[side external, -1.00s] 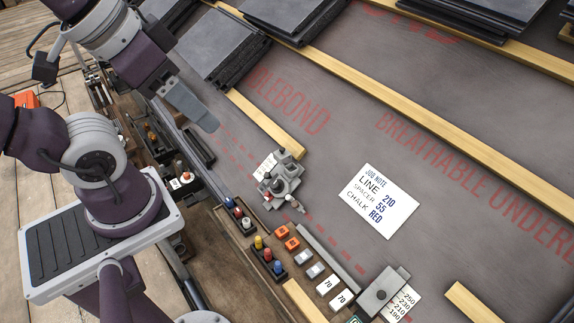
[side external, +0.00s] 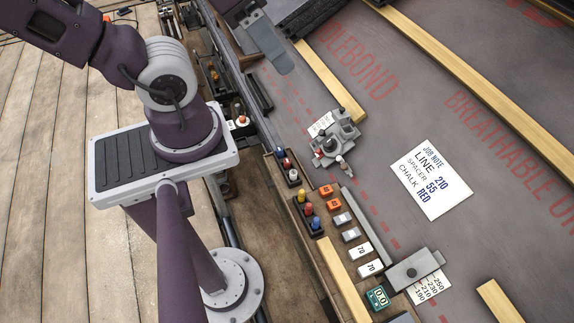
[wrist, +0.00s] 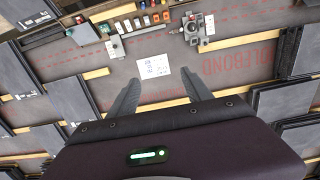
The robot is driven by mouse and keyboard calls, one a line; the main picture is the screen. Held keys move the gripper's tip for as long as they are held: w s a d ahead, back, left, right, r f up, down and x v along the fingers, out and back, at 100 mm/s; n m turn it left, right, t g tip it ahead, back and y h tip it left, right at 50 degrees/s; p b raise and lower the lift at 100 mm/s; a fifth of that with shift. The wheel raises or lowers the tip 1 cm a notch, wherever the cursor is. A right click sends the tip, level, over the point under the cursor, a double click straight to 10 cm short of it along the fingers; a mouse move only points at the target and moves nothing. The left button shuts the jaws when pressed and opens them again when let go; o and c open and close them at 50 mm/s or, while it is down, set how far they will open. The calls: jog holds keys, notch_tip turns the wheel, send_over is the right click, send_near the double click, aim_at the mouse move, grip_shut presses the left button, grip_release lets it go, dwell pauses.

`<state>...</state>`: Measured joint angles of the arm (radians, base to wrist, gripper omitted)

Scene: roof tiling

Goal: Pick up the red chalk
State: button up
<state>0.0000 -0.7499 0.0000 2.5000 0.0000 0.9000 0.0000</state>
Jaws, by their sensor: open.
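Two small racks stand along the roof's lower edge in the side view. The upper rack (side external: 296,184) holds a blue, a red and a white piece; its red piece (side external: 287,162) is in the middle. The lower rack (side external: 317,232) holds a yellow, a red and a blue piece, with another red piece (side external: 309,209) in the middle. I cannot tell which red piece is the chalk. My gripper (side external: 285,68) is open and empty, up-slope and apart from both racks. In the wrist view my gripper's fingers (wrist: 160,92) are spread wide, with the small pieces beyond them at the top.
A job note (side external: 431,183) reads line 210, spacer 55, chalk red. Orange blocks (side external: 327,190), grey blocks and white 70 blocks sit beside the racks. Timber battens (side external: 330,80) and slate stacks border the bare membrane.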

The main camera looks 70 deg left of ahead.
dwell(0.4)
jog(key=shift+c, duration=1)
